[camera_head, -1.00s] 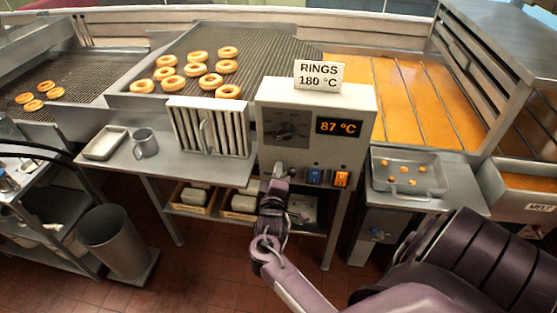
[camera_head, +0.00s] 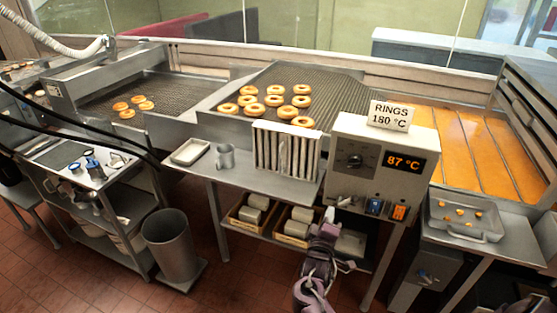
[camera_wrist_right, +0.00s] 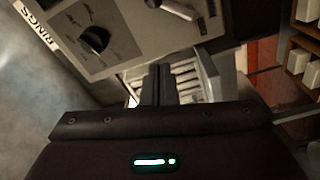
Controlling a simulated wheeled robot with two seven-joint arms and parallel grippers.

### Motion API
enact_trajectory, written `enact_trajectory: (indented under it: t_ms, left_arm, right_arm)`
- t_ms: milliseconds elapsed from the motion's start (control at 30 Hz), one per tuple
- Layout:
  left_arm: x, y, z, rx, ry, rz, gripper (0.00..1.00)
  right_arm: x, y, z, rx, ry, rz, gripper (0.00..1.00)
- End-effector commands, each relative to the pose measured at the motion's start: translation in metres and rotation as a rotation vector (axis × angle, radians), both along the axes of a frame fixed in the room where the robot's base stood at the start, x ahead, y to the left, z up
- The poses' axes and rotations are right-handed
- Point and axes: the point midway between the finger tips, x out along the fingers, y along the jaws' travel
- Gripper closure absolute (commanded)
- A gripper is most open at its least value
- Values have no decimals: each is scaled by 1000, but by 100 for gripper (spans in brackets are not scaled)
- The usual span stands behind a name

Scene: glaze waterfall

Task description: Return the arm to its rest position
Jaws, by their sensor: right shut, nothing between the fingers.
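My right arm reaches up from the bottom of the head view. Its gripper (camera_head: 328,218) is in front of the lower left side of the grey control box (camera_head: 346,135), left of the blue switch (camera_head: 374,207) and orange switch (camera_head: 399,212). In the right wrist view, the dark fingers (camera_wrist_right: 156,84) are together with nothing between them. The control box (camera_wrist_right: 125,35), with its black dial (camera_wrist_right: 94,40), is beyond them. Whether the fingers touch the box cannot be told. My left gripper is not in view.
The display (camera_head: 405,163) reads 87 °C, below a "RINGS 180 °C" sign (camera_head: 390,116). A white slatted rack (camera_head: 287,150), mug (camera_head: 225,157) and small tray (camera_head: 190,151) stand on the counter. Ring doughnuts (camera_head: 275,100) lie on the mesh. A bin (camera_head: 172,245) and cart (camera_head: 85,165) are left.

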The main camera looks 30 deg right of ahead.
Motion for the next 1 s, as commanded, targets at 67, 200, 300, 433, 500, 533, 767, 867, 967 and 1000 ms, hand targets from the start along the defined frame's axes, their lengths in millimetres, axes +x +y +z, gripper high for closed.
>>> enact_trajectory:
  t_ms: [67,200,300,433,500,533,767,867,967,1000]
  left_arm:
    - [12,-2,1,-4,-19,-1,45]
    - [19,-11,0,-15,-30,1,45]
    - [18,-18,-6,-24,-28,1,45]
    - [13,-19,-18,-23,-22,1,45]
    - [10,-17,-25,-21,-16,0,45]
    - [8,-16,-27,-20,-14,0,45]
    - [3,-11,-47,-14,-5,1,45]
    - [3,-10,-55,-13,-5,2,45]
    - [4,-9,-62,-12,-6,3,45]
    - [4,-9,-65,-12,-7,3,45]
  right_arm:
    - [0,0,0,-1,-1,0,100]
    - [0,3,-11,15,9,14,100]
    - [0,15,-47,73,40,59,100]
    - [-11,42,-130,223,115,148,100]
    - [-25,60,-180,323,169,191,100]
    - [-32,68,-201,366,192,204,100]
    - [-117,119,-348,693,394,234,100]
    - [-168,138,-402,828,491,205,100]
    - [-227,154,-450,956,590,152,100]
    - [-252,160,-467,1004,629,125,100]
